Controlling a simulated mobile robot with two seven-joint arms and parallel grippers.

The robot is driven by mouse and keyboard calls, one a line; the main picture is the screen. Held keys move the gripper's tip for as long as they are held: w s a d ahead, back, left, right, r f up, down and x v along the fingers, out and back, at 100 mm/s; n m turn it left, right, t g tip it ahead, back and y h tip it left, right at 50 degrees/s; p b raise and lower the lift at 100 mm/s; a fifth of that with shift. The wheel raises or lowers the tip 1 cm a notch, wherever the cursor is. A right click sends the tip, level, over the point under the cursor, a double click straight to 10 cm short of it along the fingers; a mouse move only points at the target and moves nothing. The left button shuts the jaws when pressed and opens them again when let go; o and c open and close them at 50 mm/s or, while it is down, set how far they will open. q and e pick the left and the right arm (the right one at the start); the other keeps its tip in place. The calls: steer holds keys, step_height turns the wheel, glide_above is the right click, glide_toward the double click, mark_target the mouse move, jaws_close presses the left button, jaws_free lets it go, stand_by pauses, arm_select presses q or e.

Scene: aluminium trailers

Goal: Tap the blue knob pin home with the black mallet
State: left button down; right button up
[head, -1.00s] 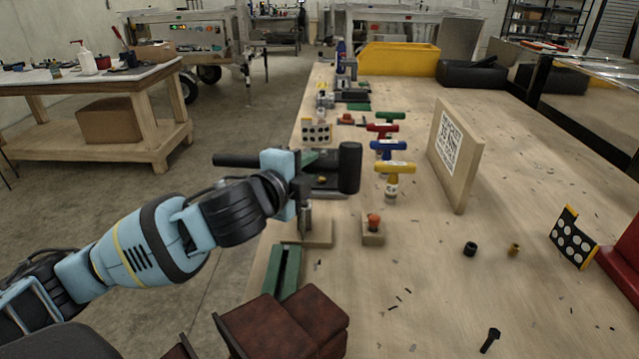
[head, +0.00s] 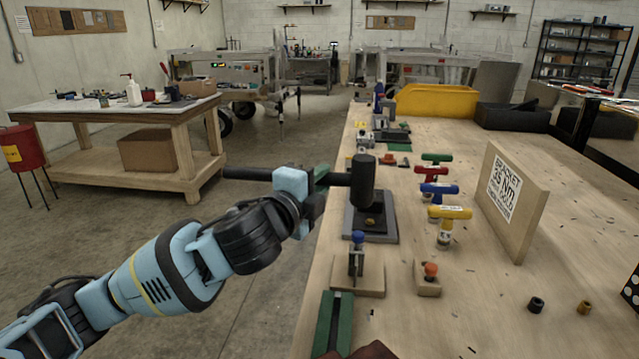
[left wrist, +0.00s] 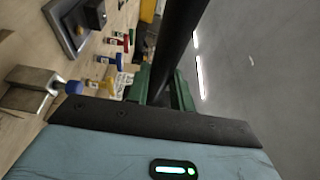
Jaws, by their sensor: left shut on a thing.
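The black mallet (head: 362,183) is held level, its handle crossing my left gripper (head: 318,188). That gripper is shut on the handle, and the mallet head hangs in the air over the bench's left edge. The blue knob pin (head: 357,239) stands upright in a grey metal bracket (head: 356,262) on a wooden base (head: 364,279). The mallet head is apart from the knob, above and beyond it in the head view. In the left wrist view the handle (left wrist: 177,45) runs between green finger pads, with the blue knob (left wrist: 75,87) to its left. How deep the pin sits is unclear.
A wooden block with an orange knob (head: 430,274) stands right of the bracket. Several coloured T-handles (head: 450,212) and an upright label board (head: 510,200) stand farther right. A green channel (head: 333,322) lies nearer.

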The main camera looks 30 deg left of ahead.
arm_select(q)
steer(key=shift+r, duration=0.1)
arm_select(e)
steer(key=shift+w+r, duration=0.1)
steer(key=shift+r, duration=0.05)
